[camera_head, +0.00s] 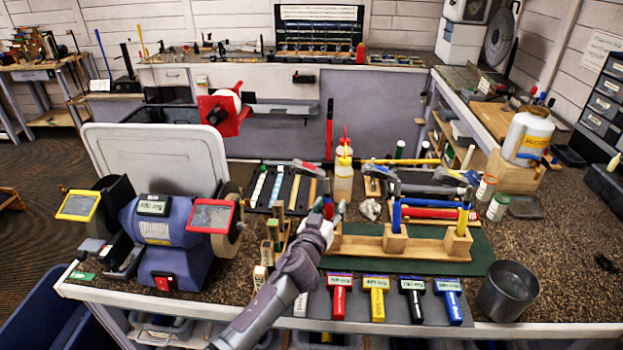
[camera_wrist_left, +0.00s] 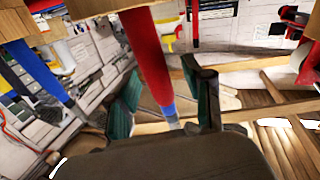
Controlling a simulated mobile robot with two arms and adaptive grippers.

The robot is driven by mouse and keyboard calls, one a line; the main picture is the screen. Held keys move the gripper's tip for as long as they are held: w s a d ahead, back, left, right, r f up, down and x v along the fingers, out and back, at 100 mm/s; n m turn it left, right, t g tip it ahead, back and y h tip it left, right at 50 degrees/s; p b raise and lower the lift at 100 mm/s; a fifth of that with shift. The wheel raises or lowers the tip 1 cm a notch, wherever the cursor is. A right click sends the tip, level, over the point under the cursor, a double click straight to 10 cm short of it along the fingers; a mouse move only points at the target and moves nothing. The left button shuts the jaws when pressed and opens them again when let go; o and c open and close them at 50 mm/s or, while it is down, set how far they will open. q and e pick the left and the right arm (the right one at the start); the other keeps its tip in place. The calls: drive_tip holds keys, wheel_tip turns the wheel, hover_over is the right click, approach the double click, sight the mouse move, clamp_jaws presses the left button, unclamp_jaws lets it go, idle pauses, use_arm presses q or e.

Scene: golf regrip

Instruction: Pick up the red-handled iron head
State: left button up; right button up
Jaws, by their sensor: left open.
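The red-handled iron head (camera_head: 328,206) stands upright at the left end of the wooden stand (camera_head: 362,249), mostly hidden behind my left gripper in the head view. In the left wrist view its red shaft (camera_wrist_left: 148,55) with a blue end runs between my fingers. The wrist picture looks upside down, with the wooden block at the top. My left gripper (camera_head: 330,222) is open around the shaft; its dark green fingertips (camera_wrist_left: 166,106) show on both sides of it. Contact cannot be told. My right gripper is not in view.
A blue-handled piece (camera_head: 397,216) and a yellow-handled piece (camera_head: 463,221) stand in the same stand. Red, yellow, black and blue tools lie on the grey mat (camera_head: 395,316) in front. A grinder (camera_head: 165,231) is at left, a metal cup (camera_head: 508,292) at right.

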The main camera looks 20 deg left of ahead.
use_arm(q)
drive_tip(key=shift+r, duration=0.1)
clamp_jaws()
